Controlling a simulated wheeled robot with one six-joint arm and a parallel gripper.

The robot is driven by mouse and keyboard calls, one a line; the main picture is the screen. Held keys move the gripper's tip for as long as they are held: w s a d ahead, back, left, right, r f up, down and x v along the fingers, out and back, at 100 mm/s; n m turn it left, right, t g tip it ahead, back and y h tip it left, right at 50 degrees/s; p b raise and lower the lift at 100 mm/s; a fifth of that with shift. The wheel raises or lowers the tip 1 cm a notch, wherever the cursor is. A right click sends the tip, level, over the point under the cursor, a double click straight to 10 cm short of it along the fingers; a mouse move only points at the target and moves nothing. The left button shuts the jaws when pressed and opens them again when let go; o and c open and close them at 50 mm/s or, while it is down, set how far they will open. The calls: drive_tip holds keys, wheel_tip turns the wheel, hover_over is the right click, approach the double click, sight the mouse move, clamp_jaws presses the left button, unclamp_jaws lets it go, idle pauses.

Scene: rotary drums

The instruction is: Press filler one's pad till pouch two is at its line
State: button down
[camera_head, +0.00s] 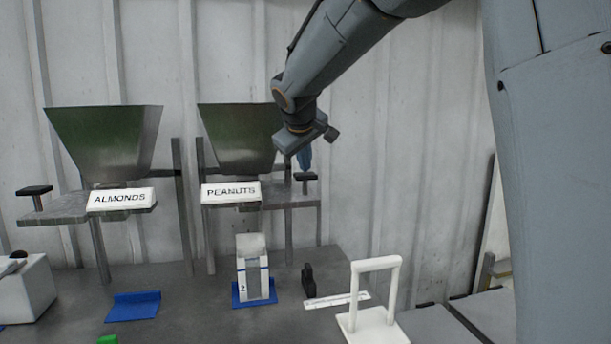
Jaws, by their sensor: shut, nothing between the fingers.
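Pouch two (252,285), white with a "2" and a blue line around it, stands upright on a blue mat (238,303) below the spout of the peanuts filler (238,140). A grey strip shows on its front; I cannot tell its fill level. A black pad (306,176) sits at the right of the peanuts filler. The almonds filler (104,140) has a black pad (34,190) at its left. No filler number is readable. My gripper (305,166) is shut, fingers down, right over the peanuts pad; I cannot tell whether it touches.
An empty blue mat (134,306) lies below the almonds filler. A white frame with a handle (375,300), a small black object (308,281) and a white strip (337,300) are right of the pouch. A white box (26,290) stands at far left.

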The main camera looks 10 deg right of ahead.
sight(305, 175)
drive_tip(key=shift+f+b, duration=1.2)
drive_tip(key=shift+f, duration=0.25)
idle(1.1)
idle(0.4)
drive_tip(key=shift+r+p, duration=1.6)
drive_tip(key=shift+r, duration=0.5)
wheel_tip(305, 175, up, 5)
drive_tip(key=p, duration=0.4)
